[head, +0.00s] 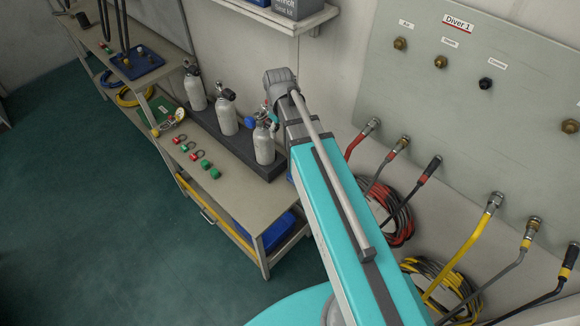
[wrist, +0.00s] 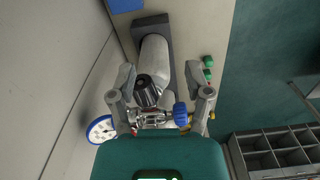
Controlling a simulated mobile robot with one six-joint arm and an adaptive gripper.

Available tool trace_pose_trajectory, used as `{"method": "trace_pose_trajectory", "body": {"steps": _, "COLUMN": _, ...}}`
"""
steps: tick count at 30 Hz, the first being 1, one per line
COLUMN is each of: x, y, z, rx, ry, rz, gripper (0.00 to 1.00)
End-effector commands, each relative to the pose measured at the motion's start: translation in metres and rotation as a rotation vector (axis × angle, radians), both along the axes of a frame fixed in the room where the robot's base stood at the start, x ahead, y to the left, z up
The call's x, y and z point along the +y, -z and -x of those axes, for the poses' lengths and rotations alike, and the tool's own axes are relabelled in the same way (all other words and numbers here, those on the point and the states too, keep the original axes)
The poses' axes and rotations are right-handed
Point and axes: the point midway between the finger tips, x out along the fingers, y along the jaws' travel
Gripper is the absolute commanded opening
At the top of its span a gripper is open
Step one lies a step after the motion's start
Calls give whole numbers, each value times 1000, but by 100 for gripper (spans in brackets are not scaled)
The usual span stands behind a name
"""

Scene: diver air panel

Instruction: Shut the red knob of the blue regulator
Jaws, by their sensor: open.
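The blue regulator (head: 262,116) sits on top of the nearest grey cylinder (head: 264,147) on the bench. In the wrist view the regulator (wrist: 152,117) shows with a blue knob (wrist: 180,114) on its right and a blue-rimmed gauge (wrist: 101,129) on its left. A small red patch shows among its metal parts; I cannot tell whether it is the red knob. My gripper (wrist: 159,76) is open, its fingers on either side of the cylinder's top and the black-and-silver fitting, holding nothing. In the head view my gripper is hidden by my arm.
Two more cylinders (head: 196,92) (head: 227,117) with black-knobbed regulators stand in the same dark rack. Red and green small parts (head: 205,166) lie in front on the bench. A wall panel (head: 460,100) with fittings and hoses is at the right. A grey divided crate (wrist: 275,150) stands beyond.

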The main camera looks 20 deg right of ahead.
Motion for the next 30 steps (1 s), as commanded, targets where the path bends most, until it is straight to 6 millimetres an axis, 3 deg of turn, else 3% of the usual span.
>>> {"method": "trace_pose_trajectory", "body": {"steps": 18, "x": -1, "y": 40, "z": 81, "rx": 0, "ry": 305, "rz": 0, "gripper": 64}}
{"method": "trace_pose_trajectory", "body": {"steps": 30, "x": -2, "y": 49, "z": 102, "rx": -1, "ry": 405, "rz": 1, "gripper": 64}}
